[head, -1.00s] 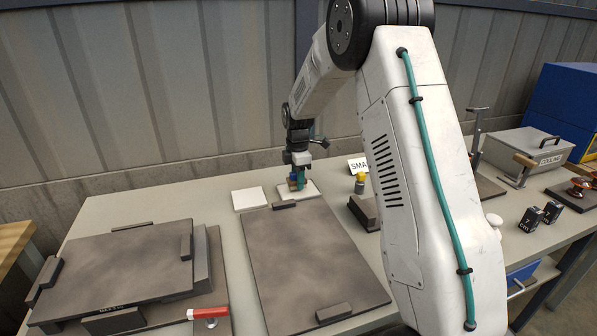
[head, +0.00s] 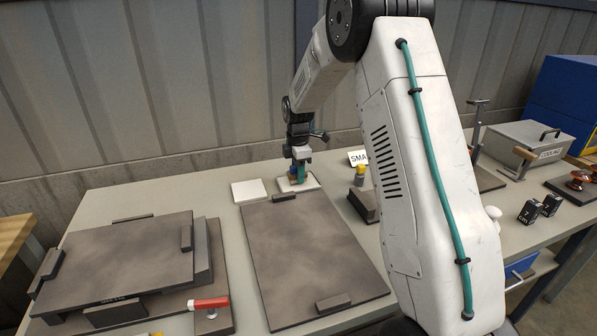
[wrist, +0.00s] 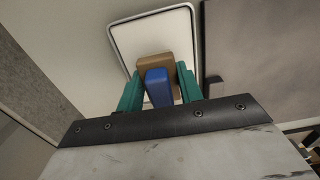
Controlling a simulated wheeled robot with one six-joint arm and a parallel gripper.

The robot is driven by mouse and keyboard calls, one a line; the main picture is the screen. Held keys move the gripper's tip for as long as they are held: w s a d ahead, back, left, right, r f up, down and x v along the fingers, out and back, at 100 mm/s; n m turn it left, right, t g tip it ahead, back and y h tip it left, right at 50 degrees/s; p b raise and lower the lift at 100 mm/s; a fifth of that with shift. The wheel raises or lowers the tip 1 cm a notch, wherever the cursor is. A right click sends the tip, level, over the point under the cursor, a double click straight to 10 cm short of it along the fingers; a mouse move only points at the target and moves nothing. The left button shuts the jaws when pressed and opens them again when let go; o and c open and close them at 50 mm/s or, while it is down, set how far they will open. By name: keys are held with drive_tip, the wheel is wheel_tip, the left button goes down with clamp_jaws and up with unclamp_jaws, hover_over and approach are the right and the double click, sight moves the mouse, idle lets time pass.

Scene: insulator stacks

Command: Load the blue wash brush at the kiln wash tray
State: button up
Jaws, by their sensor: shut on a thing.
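My gripper (head: 299,172) is at the back of the table, shut on the blue wash brush (wrist: 158,88). In the wrist view, the brush's blue handle sits between the two teal fingers, with a tan block (wrist: 155,65) at its far end. Beyond it lies a pale tray with a thin dark line inside its rim (wrist: 150,18). In the head view this white tray (head: 312,183) is directly under the fingers. I cannot tell whether the brush touches the tray floor. The brush is mostly hidden by the fingers in the head view.
A white square tile (head: 249,190) lies left of the tray. A large dark board (head: 310,245) is in front, with a raised dark slab (head: 120,255) to its left.

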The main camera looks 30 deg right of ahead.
drive_tip(key=shift+f, duration=0.55)
idle(1.0)
drive_tip(key=shift+r, duration=3.55)
